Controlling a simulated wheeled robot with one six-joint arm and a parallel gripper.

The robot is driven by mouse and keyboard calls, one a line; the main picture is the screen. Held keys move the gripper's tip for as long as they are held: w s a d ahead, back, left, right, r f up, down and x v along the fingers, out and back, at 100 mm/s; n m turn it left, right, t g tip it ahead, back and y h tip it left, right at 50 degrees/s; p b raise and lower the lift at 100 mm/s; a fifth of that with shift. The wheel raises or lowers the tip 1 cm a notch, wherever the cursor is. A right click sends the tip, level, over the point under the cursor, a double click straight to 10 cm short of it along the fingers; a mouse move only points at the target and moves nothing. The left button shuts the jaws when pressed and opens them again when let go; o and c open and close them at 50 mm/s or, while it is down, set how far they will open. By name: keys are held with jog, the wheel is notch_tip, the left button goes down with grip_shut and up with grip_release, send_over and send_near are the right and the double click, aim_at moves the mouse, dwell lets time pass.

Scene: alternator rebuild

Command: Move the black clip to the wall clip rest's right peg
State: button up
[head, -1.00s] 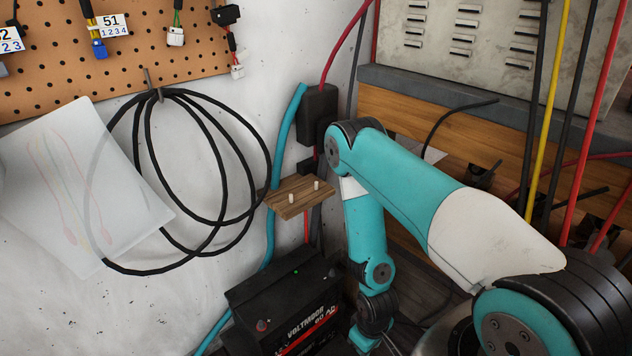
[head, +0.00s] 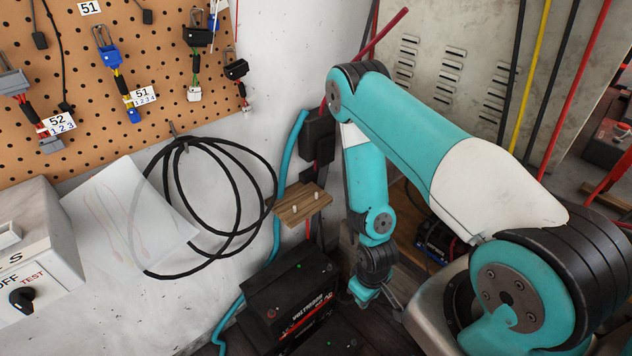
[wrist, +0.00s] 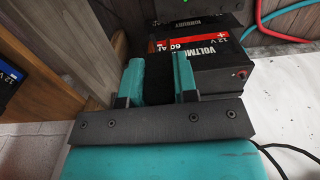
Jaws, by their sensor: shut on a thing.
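The wall clip rest (head: 290,213) is a small wooden shelf on the white wall in the head view, with two pale pegs. Its right peg (head: 317,195) and left peg (head: 295,210) both look bare. My gripper (wrist: 158,72) points down toward the battery in the wrist view, its teal-and-grey fingers closed around a dark thing. That thing looks like the black clip (wrist: 159,82), but its shape is hard to make out. In the head view my arm's end hangs low, right of the shelf; the clip cannot be made out there.
A black battery (head: 290,300) stands below the shelf. A coiled black cable (head: 215,250) hangs on the wall to its left, and a teal hose (head: 284,165) runs behind the shelf. A pegboard (head: 130,90) and a grey test box (head: 40,250) are at left.

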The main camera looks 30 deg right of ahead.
notch_tip(320, 180, up, 21)
jog(key=p, duration=1.7)
jog(key=w+d+f+b, duration=0.1)
jog(key=w+b, duration=0.3)
jog(key=w, duration=0.5)
jog(key=w+d+f+b, duration=0.1)
jog(key=w+b, duration=0.3)
jog(key=w, duration=0.6)
jog(key=w+d+f+b, duration=0.1)
jog(key=w+b, duration=0.3)
jog(key=w, duration=0.6)
jog(key=shift+w+f+b, duration=0.15)
jog(key=shift+f+b, duration=0.2)
jog(key=shift+f, duration=1)
jog(key=shift+f+b, duration=1.1)
jog(key=shift+f, duration=0.05)
jog(key=o, duration=0.8)
